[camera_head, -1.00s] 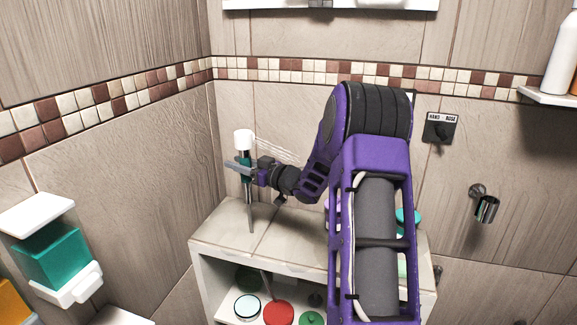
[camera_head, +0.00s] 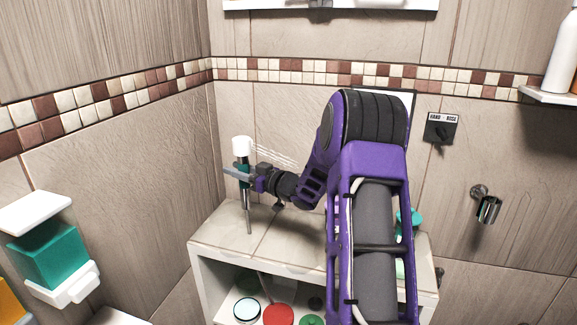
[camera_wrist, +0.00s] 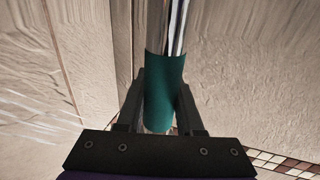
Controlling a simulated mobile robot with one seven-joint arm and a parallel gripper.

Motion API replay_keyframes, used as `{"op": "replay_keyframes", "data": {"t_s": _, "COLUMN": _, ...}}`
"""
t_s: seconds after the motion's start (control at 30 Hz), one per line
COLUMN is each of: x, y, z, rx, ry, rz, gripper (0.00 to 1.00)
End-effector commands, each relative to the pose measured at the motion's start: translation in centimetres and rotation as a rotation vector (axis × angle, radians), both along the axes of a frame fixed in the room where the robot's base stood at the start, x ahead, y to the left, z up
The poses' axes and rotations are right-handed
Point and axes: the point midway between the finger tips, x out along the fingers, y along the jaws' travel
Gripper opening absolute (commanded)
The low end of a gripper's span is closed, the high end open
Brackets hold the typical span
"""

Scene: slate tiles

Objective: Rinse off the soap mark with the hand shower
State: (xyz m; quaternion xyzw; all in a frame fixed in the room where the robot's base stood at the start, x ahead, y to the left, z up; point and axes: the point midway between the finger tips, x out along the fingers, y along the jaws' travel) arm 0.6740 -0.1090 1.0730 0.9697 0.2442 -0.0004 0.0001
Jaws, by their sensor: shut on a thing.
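My gripper (camera_head: 243,174) is shut on the hand shower, around its teal grip, which shows between the fingers in the wrist view (camera_wrist: 164,95). The hand shower's white head (camera_head: 242,146) points up, and its metal lower part hangs down above the white-topped shelf unit. Thin white water streaks (camera_head: 277,153) run from the head to the right, toward the back wall. Streaks also show at the left of the wrist view. I cannot make out the soap mark; my arm covers part of the back wall.
The shelf unit (camera_head: 219,246) stands below, with several lidded jars inside. A control plate (camera_head: 441,129) marked for the hand shower hose and a metal holder (camera_head: 487,208) are on the right of the back wall. A teal soap dispenser (camera_head: 48,257) is at left.

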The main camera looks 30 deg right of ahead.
Motion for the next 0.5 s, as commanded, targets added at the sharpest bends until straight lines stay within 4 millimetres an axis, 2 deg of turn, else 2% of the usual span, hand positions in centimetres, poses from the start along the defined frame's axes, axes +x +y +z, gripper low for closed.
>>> {"op": "replay_keyframes", "data": {"t_s": 0.5, "x": 1.06, "y": 1.08, "z": 0.09, "rx": 0.000, "ry": -0.002, "rz": 0.001, "gripper": 0.00}}
